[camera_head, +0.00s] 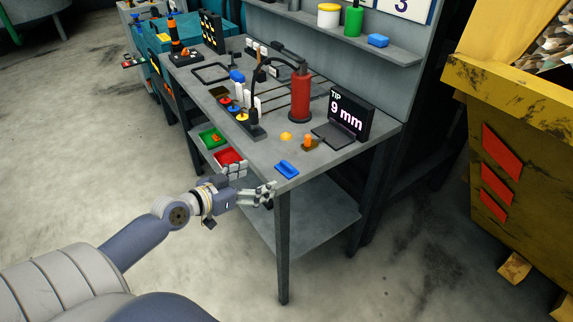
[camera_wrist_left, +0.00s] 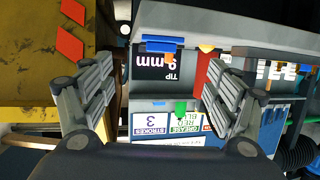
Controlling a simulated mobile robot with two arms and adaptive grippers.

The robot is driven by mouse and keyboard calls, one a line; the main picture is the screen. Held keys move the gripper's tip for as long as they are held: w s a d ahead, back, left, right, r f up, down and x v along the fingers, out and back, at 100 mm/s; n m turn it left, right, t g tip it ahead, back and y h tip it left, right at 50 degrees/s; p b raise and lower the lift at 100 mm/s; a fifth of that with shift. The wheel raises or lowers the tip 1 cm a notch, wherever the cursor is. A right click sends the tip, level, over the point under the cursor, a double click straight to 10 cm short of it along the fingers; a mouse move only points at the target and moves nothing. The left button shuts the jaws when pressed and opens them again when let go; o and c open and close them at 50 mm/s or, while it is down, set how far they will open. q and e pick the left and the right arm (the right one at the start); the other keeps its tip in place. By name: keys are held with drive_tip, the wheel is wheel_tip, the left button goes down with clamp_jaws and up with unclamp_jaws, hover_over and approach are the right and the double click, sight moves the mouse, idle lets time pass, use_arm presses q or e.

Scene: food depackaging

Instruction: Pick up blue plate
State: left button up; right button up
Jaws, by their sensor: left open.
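A small flat blue piece (camera_head: 287,169), which looks like the blue plate, lies on the grey workbench (camera_head: 262,160) near its front corner. In the wrist view the blue plate (camera_wrist_left: 162,45) shows between the finger lines, beyond the fingertips. My left gripper (camera_head: 257,181) is open and empty, just off the bench's front edge, left of the plate and apart from it. Its two fingers also show spread in the wrist view (camera_wrist_left: 160,68). My right gripper is not in view.
An orange-topped piece (camera_head: 308,143), a "TIP 9 mm" screen (camera_head: 347,115) and a red cylinder (camera_head: 300,95) stand behind the plate. Green (camera_head: 212,138) and red (camera_head: 229,157) bins sit below the bench's left edge. A yellow container (camera_head: 500,130) stands at right.

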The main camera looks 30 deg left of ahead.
use_arm(q)
drive_tip(key=p, duration=0.1)
approach(285, 165)
drive_tip(key=w+f, duration=0.1)
drive_tip(key=w, duration=0.1)
drive_tip(key=shift+w+d+f, duration=0.2)
drive_tip(key=shift+w+d, duration=0.1)
drive_tip(key=shift+d, duration=0.1)
drive_tip(key=shift+w+r+p, duration=0.1)
drive_tip(key=shift+w+p, duration=0.35)
drive_tip(key=shift+w, duration=0.05)
drive_tip(key=p+x, duration=0.1)
drive_tip(key=x, duration=0.2)
drive_tip(key=shift+w+r, duration=0.15)
drive_tip(key=shift+w, duration=0.05)
drive_tip(key=shift+w+d+f, duration=0.1)
drive_tip(key=shift+w+f, duration=0.2)
drive_tip(key=shift+w, duration=0.15)
drive_tip(key=c, duration=1.1)
drive_tip(key=shift+c, duration=0.6)
